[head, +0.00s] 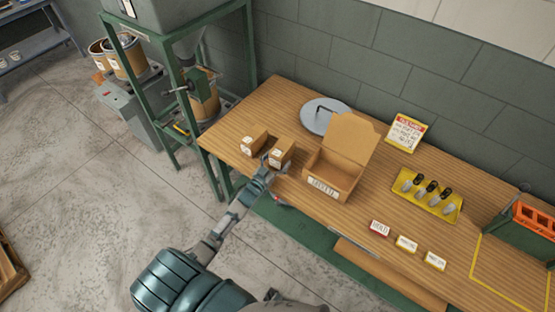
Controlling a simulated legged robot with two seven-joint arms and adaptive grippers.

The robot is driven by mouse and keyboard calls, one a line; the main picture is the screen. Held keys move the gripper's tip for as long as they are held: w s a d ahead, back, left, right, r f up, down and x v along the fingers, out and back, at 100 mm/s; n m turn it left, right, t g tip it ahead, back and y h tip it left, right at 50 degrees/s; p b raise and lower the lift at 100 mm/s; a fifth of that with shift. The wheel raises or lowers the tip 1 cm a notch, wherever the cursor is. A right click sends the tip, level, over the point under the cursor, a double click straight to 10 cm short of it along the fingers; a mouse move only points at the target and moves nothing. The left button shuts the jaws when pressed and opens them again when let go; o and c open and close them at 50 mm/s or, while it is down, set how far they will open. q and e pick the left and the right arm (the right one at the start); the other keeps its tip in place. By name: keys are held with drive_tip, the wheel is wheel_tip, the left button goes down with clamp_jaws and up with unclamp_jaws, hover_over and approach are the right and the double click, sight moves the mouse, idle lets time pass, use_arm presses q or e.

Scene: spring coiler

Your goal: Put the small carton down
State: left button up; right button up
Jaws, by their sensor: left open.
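Two small cartons stand side by side on the wooden bench. One small carton (281,151) is right at my left gripper, and the other small carton (253,142) stands just to its left. My left gripper (269,165) is open at the near side of the right-hand carton. I cannot tell whether its fingers touch the carton. The carton looks upright and on the bench top. My right gripper is out of the frame.
An open cardboard box (341,175) stands just right of the cartons, with a round metal lid (324,116) behind. A green frame (180,95) stands left of the bench (290,97).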

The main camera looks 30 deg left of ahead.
use_arm(q)
drive_tip(key=shift+w+f, duration=0.2)
drive_tip(key=shift+f, duration=0.05)
drive_tip(key=s+b, duration=0.1)
drive_tip(key=s, duration=1.6)
drive_tip(key=shift+s+a+r, duration=0.3)
drive_tip(key=shift+a+r, duration=0.05)
drive_tip(key=shift+a, duration=0.05)
drive_tip(key=shift+f, duration=0.1)
